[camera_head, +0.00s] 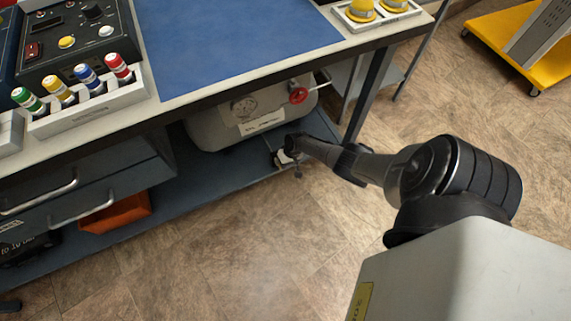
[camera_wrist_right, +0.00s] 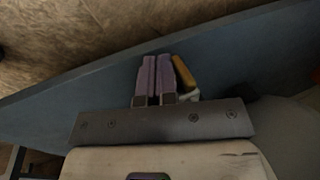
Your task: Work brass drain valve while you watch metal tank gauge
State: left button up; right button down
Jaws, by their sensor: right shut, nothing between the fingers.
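A grey metal tank (camera_head: 205,130) lies on the shelf under the bench. A round, faint dial (camera_head: 243,106), apparently the gauge, shows on its side; its reading is too small to tell. My right gripper (camera_head: 283,160) reaches in low at the tank's lower right. In the right wrist view its two fingers (camera_wrist_right: 156,76) are shut against each other with nothing between them. A brass-coloured lever-like piece (camera_wrist_right: 184,73), apparently the drain valve, lies right beside the fingers; whether they touch I cannot tell. The valve is not clear in the head view. My left gripper is out of view.
A red knob (camera_head: 299,95) sits on the tank's right. The blue shelf (camera_head: 215,185) runs beneath, with an orange box (camera_head: 115,213) at left. The bench edge (camera_head: 290,60) overhangs the tank. A bench leg (camera_head: 369,92) stands at right. Open floor lies in front.

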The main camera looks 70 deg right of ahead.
jog(key=s+d+r+p, duration=0.5)
jog(key=d+r+p, duration=0.1)
jog(key=r, duration=0.2)
jog(key=shift+s+d+r, duration=0.3)
jog(key=shift+s+r, duration=0.05)
jog(key=shift+r, duration=0.05)
dwell(0.6)
dwell(0.5)
